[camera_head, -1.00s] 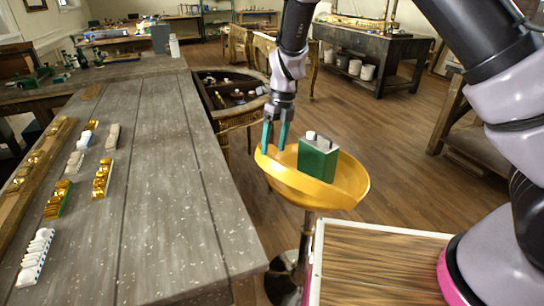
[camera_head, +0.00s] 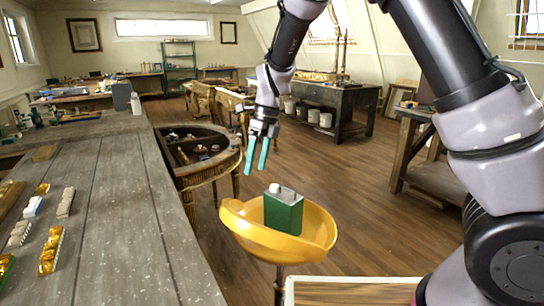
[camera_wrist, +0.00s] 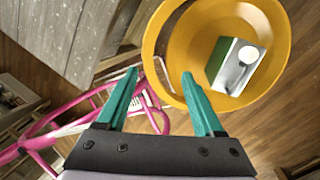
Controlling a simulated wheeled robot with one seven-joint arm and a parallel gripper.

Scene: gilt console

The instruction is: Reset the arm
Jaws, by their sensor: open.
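My gripper (camera_head: 259,152) is open and empty, its two teal fingers pointing down. It hangs above the yellow bowl-shaped seat (camera_head: 318,252), over its back rim, apart from it. A green can with a pale top and white cap (camera_head: 284,212) stands upright in the yellow bowl. In the wrist view my gripper's fingers (camera_wrist: 158,82) are spread apart with nothing between them. There the can (camera_wrist: 233,66) lies beyond the right finger, inside the bowl (camera_wrist: 270,22).
A grey wooden table (camera_head: 118,210) with gold and white small pieces runs along the left. A wooden-topped surface (camera_head: 350,292) is in front. The floor to the right is open.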

